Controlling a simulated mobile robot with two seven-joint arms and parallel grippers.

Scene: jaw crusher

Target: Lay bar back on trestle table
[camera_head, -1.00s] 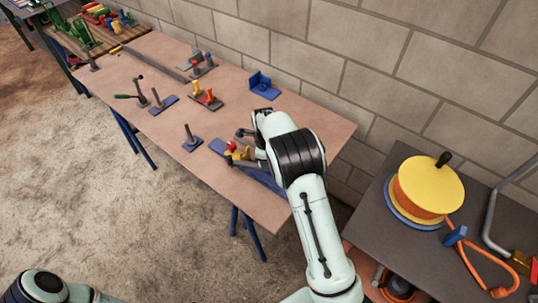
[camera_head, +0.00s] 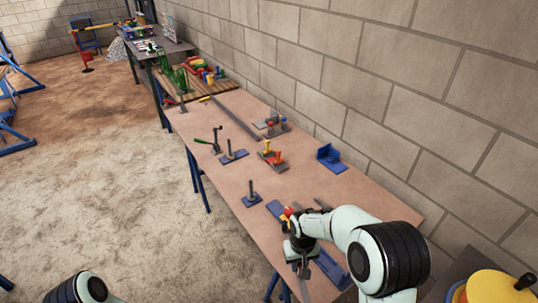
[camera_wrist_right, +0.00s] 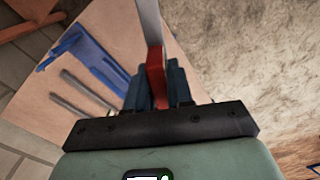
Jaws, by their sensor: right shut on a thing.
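The trestle table (camera_head: 310,190) runs along the block wall, its tan top holding several fixtures. My right gripper (camera_head: 301,255) is over the table's near end, with its arm coming in from the right. In the right wrist view my gripper (camera_wrist_right: 155,95) is shut on a bar (camera_wrist_right: 150,22), which is grey with a red section at the jaws. The bar points away from the gripper; its far end is cut off by the frame. In the head view the gripper mostly hides it. Only a link of my left arm shows at the bottom left; its gripper is out of view.
Blue clamp bases with posts (camera_head: 251,197), red and yellow clamps (camera_head: 273,158) and a blue angle bracket (camera_head: 329,157) stand on the table. A long grey strip (camera_head: 235,117) lies farther back. A yellow disc (camera_head: 498,288) is at bottom right.

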